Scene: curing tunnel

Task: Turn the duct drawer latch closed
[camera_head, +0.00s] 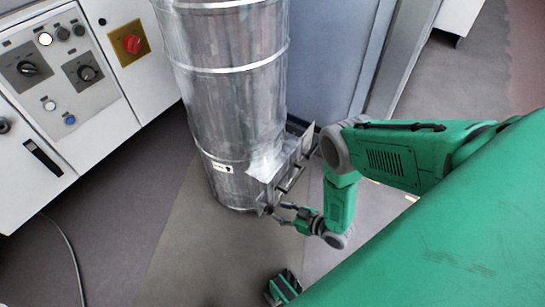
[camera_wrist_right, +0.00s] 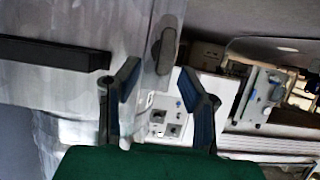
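The metal duct (camera_head: 228,100) stands upright in the middle of the head view. Its drawer (camera_head: 285,182) juts from the lower right side, with a dark bar handle that also shows in the wrist view (camera_wrist_right: 50,53). The latch (camera_wrist_right: 163,50) is a small grey elongated lever near the drawer front's edge in the wrist view, with its long side roughly upright in that picture. My right gripper (camera_head: 281,212) is at the drawer's near lower corner. In the wrist view its two blue-padded fingers (camera_wrist_right: 160,70) are apart and empty, with the latch ahead between them. I see no contact with the latch.
A white control cabinet (camera_head: 90,110) with knobs and a red switch stands at the left. A blue-grey panel (camera_head: 328,60) rises behind the duct. A cable (camera_head: 70,255) lies on the floor at the lower left. The floor (camera_head: 190,255) before the duct is clear.

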